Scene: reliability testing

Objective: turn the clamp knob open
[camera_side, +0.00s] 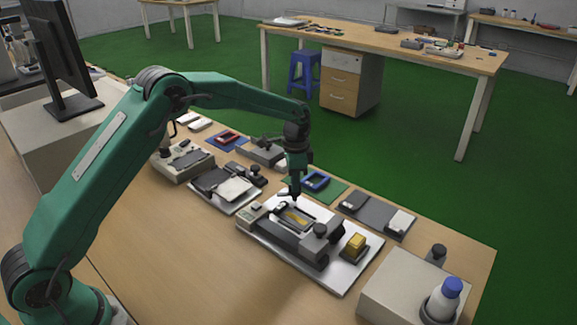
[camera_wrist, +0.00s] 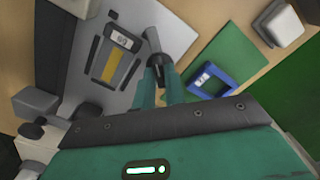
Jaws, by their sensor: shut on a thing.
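The test fixture (camera_side: 283,236) sits on a pale plate and holds a dark-framed part with a gold strip (camera_side: 296,217); the strip also shows in the wrist view (camera_wrist: 115,65). At the fixture's far edge is a grey bar-shaped piece with a pale end (camera_wrist: 152,38), which appears to be the clamp knob. My gripper (camera_wrist: 157,66), seen from the side (camera_side: 295,196), points down and is shut on this piece. The fingertips hide its near end. How far it is turned cannot be told.
A blue frame (camera_side: 316,181) lies on a green mat (camera_side: 330,194) close behind my gripper. A grey box (camera_side: 403,289) with a blue-capped bottle (camera_side: 445,299) is at the right. Open table lies in front.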

